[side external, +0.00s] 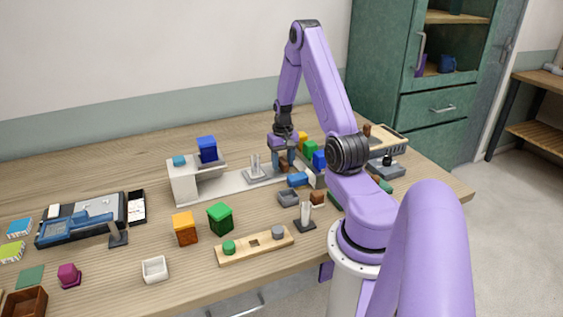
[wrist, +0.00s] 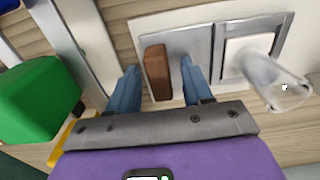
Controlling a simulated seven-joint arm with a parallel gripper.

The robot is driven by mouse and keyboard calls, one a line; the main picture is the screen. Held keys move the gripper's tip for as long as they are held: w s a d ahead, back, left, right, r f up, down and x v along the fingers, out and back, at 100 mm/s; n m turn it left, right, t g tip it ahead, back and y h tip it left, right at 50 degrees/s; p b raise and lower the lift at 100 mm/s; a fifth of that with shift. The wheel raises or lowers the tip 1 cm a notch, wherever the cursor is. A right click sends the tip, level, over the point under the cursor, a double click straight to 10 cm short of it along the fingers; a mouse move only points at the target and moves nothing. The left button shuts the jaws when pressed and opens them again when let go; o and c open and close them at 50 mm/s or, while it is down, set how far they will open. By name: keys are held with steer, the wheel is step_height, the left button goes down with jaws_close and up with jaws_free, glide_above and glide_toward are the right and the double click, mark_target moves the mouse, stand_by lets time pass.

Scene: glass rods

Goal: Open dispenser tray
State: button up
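My gripper (wrist: 158,78) points down, with its two blue fingers apart. A brown block or handle (wrist: 158,72) lies between the fingers, with a visible gap on each side in the wrist view. It sits on a grey square panel (wrist: 193,42) set in a pale base plate. In the side external view my gripper (side external: 285,160) is low at the right end of the white dispenser-like unit (side external: 184,187) and its long base plate (side external: 222,186). I cannot tell which part is the tray. The fingertips partly hide that end.
Beside the gripper, a clear glass rod (wrist: 275,82) stands on a white block. A green block (wrist: 40,100) is close on the other side, by a pale rail (wrist: 75,40). Blue, green and yellow blocks crowd right of the gripper. The table's back left is clear.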

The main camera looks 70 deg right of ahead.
steer(key=shift+r, duration=0.1)
step_height(320, 180, up, 17)
stand_by(0.8)
steer(key=shift+r, duration=0.1)
steer(key=w+a+r+n, duration=0.1)
steer(key=w+a+n, duration=0.2)
steer(key=a+n, duration=1.5)
steer(key=s+a+n, duration=0.3)
steer(key=s+a, duration=1.5)
steer(key=a, duration=0.4)
steer(key=shift+s+a+f+n, duration=0.2)
steer(key=shift+s+f+n, duration=0.1)
steer(key=shift+s+f, duration=0.1)
